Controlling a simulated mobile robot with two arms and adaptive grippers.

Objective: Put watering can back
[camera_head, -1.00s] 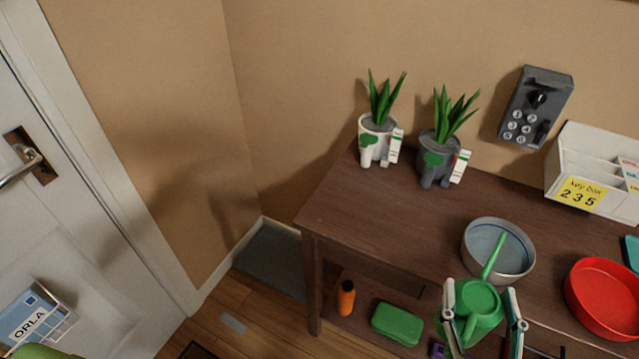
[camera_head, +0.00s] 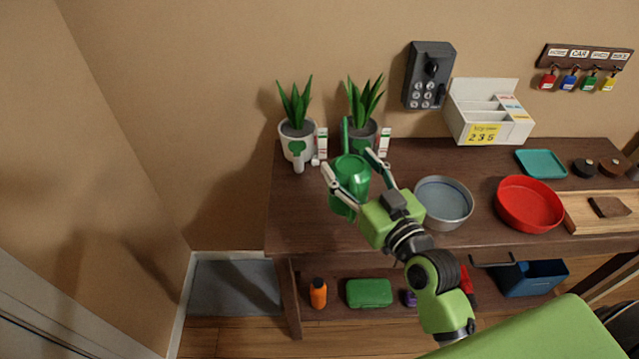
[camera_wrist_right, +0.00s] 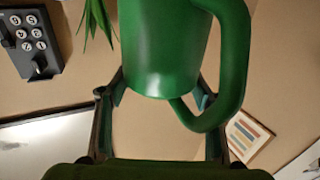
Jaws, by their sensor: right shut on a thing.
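My right gripper (camera_head: 350,165) is shut on the green watering can (camera_head: 350,177), one finger on each side of its body. The can is in front of the grey pot plant (camera_head: 367,132) and hides part of that pot. I cannot tell whether the can touches the table (camera_head: 300,215). The can fills the upper middle of the right wrist view (camera_wrist_right: 165,50), with its loop handle on the right. A white pot plant (camera_head: 297,143) stands just left. The round grey dish (camera_head: 443,202) is right of the gripper and looks empty. My left gripper is out of view.
A red round tray (camera_head: 530,203), a white key box (camera_head: 487,115) and a teal tray (camera_head: 541,163) are to the right on the tabletop. A keypad box (camera_head: 429,75) is on the wall. The lower shelf holds an orange bottle (camera_head: 318,293) and a green case (camera_head: 369,293).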

